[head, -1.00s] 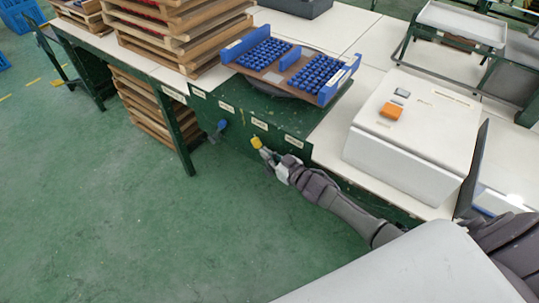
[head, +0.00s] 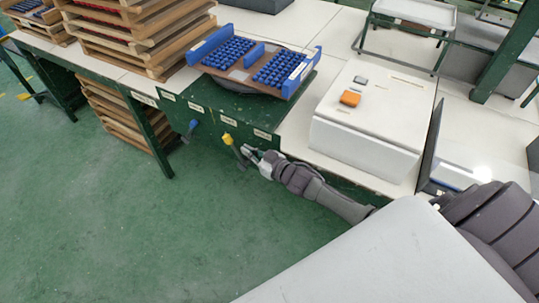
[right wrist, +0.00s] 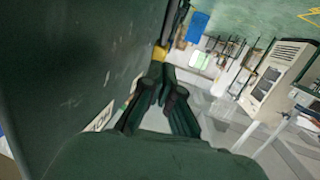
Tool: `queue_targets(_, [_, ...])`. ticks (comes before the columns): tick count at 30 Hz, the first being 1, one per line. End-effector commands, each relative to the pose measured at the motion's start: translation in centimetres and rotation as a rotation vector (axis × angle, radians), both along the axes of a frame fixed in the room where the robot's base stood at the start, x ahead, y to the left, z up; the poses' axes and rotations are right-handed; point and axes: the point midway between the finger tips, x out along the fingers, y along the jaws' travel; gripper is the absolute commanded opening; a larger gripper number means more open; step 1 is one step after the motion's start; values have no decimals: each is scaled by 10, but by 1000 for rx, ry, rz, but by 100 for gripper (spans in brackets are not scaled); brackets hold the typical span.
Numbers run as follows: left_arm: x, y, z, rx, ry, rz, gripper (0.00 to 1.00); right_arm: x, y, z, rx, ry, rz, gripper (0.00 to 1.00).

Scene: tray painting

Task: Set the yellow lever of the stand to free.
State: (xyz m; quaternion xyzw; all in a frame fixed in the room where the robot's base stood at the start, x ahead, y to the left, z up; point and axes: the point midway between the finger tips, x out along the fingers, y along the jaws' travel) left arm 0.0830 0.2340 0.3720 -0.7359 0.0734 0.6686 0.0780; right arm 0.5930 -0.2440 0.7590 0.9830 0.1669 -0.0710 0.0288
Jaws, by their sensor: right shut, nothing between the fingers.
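The stand (head: 262,87) has a dark green front with several white labels. Its yellow lever (head: 228,140) sticks out below one label, with a thin part slanting down to the right. My right gripper (head: 247,155) is shut and empty, close to the right of the lever. In the right wrist view the yellow part (right wrist: 160,54) shows just past my fingertips (right wrist: 166,75); I cannot tell whether they touch. The label words are too small to read. My left gripper is not in view.
A blue lever (head: 192,126) sticks out left of the yellow one. A blue-walled tray with blue pieces (head: 208,44) lies on the stand. A white box with an orange button (head: 349,98) stands to the right. Stacked wooden trays (head: 150,62) stand left. The floor before the front is clear.

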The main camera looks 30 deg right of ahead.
Motion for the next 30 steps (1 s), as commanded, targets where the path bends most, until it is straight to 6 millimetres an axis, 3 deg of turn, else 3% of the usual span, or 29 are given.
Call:
queue_targets(6, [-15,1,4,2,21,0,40,-37,-11,19,-3,3,3,0])
queue_targets(13, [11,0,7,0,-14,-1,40,-66,-21,35,-2,3,0,0])
queue_targets(30, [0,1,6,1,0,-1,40,-74,-24,40,-1,4,0,0])
